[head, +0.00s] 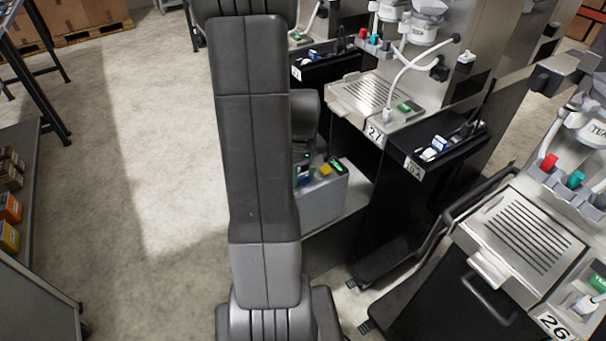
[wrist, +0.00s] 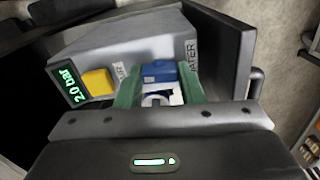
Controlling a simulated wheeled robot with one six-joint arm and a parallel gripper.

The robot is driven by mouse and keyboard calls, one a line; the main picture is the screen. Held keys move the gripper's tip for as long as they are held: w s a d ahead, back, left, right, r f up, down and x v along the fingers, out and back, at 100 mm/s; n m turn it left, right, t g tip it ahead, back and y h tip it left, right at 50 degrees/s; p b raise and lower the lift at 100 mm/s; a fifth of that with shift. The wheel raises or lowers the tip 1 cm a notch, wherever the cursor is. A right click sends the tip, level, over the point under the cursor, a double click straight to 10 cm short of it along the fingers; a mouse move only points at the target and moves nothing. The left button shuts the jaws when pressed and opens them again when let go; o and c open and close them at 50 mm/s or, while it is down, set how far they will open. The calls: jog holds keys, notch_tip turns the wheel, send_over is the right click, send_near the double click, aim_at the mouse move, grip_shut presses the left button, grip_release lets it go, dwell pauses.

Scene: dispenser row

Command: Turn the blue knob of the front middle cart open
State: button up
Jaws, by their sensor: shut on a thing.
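The blue knob (wrist: 160,72) sits on the sloped top of a grey box (wrist: 95,50) in the wrist view, next to a label reading WATER. My gripper (wrist: 161,88) has its two green fingers on either side of the knob, shut on it. A white part shows between the fingers, just below the blue. The same grey box (head: 325,203) appears low in the middle of the head view, partly behind my arm. My gripper is hidden there by my arm, and only a sliver of blue shows. How far the knob is turned I cannot tell.
A yellow knob (wrist: 98,82) and a green-lit display (wrist: 68,86) reading 2.0 bar are left of the blue knob. Dispenser stations labelled 27 (head: 375,134) and 26 (head: 553,326) stand on the right. A shelf (head: 40,290) stands at left; the floor between is clear.

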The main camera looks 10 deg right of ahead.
aim_at(303, 176)
jog(key=shift+n, duration=0.7)
jog(key=o, duration=1)
jog(key=shift+r, duration=0.15)
notch_tip(303, 176, up, 14)
jog(key=shift+f+p, duration=0.15)
jog(key=shift+p, duration=0.35)
notch_tip(303, 176, down, 14)
jog(key=shift+b, duration=0.55)
